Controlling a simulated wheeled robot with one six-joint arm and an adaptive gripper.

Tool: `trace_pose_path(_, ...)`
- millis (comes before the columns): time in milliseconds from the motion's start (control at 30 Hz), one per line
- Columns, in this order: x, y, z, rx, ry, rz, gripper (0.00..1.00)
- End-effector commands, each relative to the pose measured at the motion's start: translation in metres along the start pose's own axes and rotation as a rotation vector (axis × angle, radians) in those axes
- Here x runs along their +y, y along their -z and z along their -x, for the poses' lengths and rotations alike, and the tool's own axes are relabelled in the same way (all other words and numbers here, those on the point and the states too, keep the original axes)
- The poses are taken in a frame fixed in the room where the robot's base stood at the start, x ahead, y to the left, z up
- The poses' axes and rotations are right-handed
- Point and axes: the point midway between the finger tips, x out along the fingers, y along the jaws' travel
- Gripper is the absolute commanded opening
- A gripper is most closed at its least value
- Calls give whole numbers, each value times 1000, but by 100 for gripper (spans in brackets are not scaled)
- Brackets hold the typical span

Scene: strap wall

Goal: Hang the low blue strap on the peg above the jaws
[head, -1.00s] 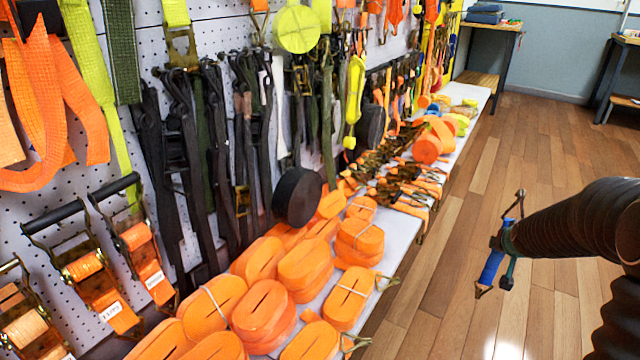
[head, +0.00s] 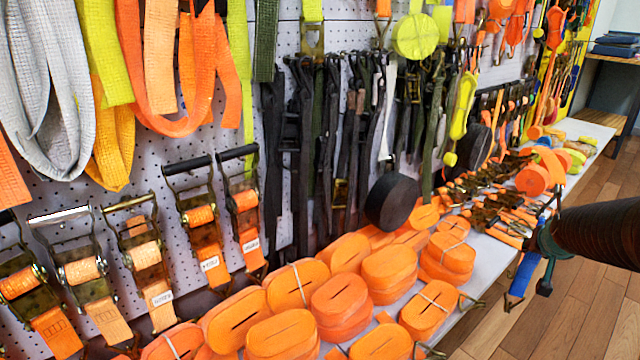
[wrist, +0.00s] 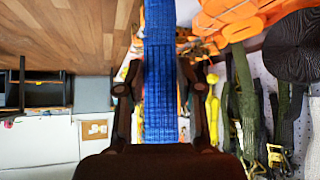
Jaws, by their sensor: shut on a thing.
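The blue strap (head: 523,275) hangs from my gripper (head: 541,240) at the right of the head view, over the front edge of the shelf. In the wrist view the strap (wrist: 158,75) is a flat woven blue band running between the two dark fingers of my gripper (wrist: 160,92). The gripper is shut on it. Whether the strap's loop is open and where its ends lie cannot be told. I cannot make out which peg stands above the jaws.
A white perforated wall (head: 290,40) carries dark straps (head: 310,140), an orange strap (head: 205,90) and ratchets (head: 200,220). A pale shelf (head: 490,262) below holds several orange rolls (head: 340,300) and a black disc (head: 392,202). The wooden floor (head: 590,310) at right is clear.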

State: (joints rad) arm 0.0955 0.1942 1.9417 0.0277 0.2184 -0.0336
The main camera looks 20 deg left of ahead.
Motion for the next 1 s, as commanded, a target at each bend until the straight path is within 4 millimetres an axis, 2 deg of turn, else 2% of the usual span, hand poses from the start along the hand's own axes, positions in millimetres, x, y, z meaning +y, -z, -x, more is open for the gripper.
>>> trace_pose_path(33,8,-9,9,8,1,-1,0)
trace_pose_path(133,13,-20,31,5,28,24,0)
trace_pose_path(367,2,-45,67,3,145,139,0)
trace_pose_path(467,-10,-57,83,3,226,218,0)
trace_pose_path(800,-79,-86,149,2,656,651,0)
trace_pose_path(1000,-95,-94,167,1,798,795,0)
